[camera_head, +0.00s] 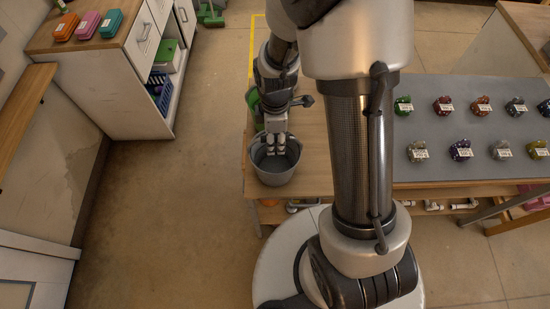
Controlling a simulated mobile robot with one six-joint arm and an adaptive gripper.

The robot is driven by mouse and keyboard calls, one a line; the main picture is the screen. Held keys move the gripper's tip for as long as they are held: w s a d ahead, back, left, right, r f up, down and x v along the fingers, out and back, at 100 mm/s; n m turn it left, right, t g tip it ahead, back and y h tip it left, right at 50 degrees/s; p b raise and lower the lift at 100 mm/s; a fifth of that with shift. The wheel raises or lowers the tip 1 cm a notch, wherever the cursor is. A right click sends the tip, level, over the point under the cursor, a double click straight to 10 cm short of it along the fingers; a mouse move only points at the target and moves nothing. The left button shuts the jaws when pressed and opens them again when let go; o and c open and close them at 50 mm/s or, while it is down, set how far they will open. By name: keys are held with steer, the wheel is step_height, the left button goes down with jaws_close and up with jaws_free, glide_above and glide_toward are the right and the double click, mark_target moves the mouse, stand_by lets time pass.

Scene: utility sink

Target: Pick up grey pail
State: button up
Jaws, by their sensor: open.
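The grey pail (277,175) stands upright near the left front corner of the wooden table (315,160). My gripper (276,150) points down over the pail, with its fingertips at or just above the pail's opening. The fingers are open, and I see nothing between them. I cannot tell from this view how deep the fingertips are or whether they touch the pail. Part of the pail's far rim is hidden behind the gripper.
A green container (253,100) stands just behind the pail, partly hidden by my arm. A grey mat (470,120) on the right bears several labelled coloured items. A cabinet (130,60) with coloured boxes stands at upper left. The floor (160,210) at left is clear.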

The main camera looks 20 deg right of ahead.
jaws_close()
stand_by(0.4)
stand_by(0.4)
